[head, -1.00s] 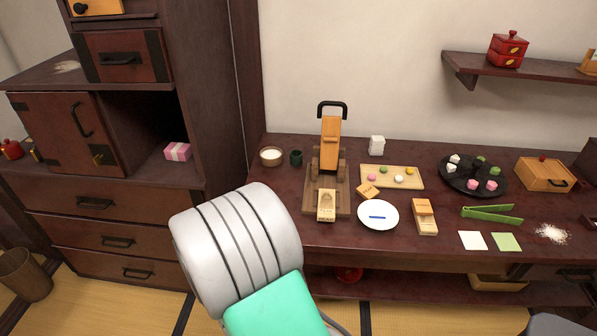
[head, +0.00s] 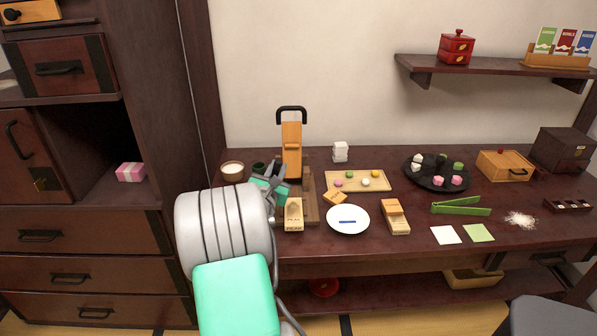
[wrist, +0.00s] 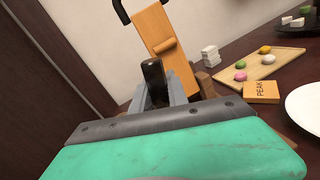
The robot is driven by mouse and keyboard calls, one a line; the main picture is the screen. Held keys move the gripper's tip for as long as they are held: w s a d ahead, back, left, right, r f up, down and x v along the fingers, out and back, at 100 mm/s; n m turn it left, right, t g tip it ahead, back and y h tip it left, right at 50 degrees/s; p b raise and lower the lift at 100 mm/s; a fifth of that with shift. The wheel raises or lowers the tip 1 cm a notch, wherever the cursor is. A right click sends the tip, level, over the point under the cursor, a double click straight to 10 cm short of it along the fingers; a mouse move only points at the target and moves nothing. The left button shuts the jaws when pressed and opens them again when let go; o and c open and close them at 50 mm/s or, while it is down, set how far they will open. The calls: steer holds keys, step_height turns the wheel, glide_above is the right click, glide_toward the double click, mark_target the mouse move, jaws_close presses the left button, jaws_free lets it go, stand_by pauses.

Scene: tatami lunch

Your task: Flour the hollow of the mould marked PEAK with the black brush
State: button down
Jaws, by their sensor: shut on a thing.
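My gripper (head: 272,183) is at the left side of the wooden press, near the dark green cup (head: 259,168). It is shut on an upright black handle (wrist: 153,82), seen between the fingers in the wrist view; I take it for the black brush. Its bristles are hidden. The pale wooden mould marked PEAK (head: 293,214) sits at the front of the press base, just right of and in front of my gripper. Its hollow faces up.
The wooden press (head: 291,150) with a black handle stands behind the mould. A bowl of white powder (head: 232,172) is at the left table end. A white plate (head: 348,226), a second mould (head: 396,222) and a sweets board (head: 378,187) lie to the right.

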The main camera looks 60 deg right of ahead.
steer(key=s+d+m+g, duration=0.1)
steer(key=s+d+g, duration=0.25)
steer(key=s, duration=0.25)
steer(key=shift+g, duration=0.45)
steer(key=f+b, duration=0.1)
steer(key=b, duration=0.1)
steer(key=f+b, duration=0.2)
steer(key=a+f+b, duration=0.1)
steer(key=f+b, duration=0.1)
steer(key=shift+w+f, duration=0.2)
steer(key=shift+a+r+p, duration=0.1)
steer(key=shift+r+p, duration=0.05)
steer(key=shift+p, duration=0.3)
steer(key=shift+f+b, duration=0.35)
steer(key=shift+f, duration=0.8)
steer(key=shift+s+p, duration=0.2)
steer(key=shift+p, duration=0.25)
steer(key=shift+w, duration=0.15)
steer(key=shift+w+a, duration=0.1)
steer(key=shift+w, duration=0.15)
steer(key=shift+s+d+p, duration=0.15)
steer(key=shift+d+p, duration=0.1)
steer(key=shift+p, duration=0.3)
